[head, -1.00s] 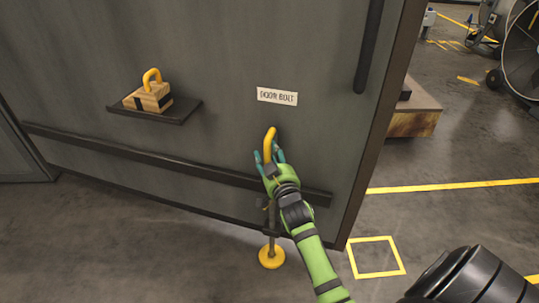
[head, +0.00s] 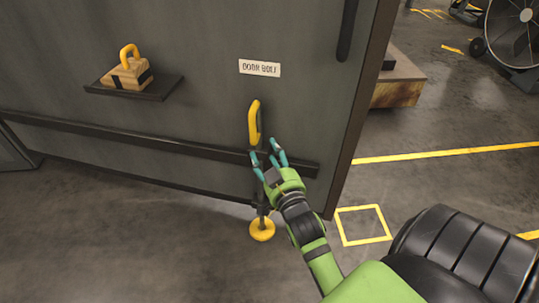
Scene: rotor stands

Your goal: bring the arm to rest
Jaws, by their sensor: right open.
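My right gripper (head: 267,158) is open and empty, its teal fingers just below and in front of the yellow handle (head: 254,122) of the door bolt. A small gap shows between the fingertips and the handle. The bolt's rod runs down behind my gripper and is partly hidden. Its yellow round foot (head: 262,230) shows at the floor by the door's lower edge. My green right arm comes in from the lower right. My left gripper is not in view.
The grey door (head: 200,40) has a crossbar, a "DOOR BOLT" label (head: 259,67) and a shelf (head: 162,92) with a yellow-handled wooden block (head: 129,73). A yellow floor square (head: 363,225) lies right of the door. A wheeled fan (head: 512,35) stands at the far right.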

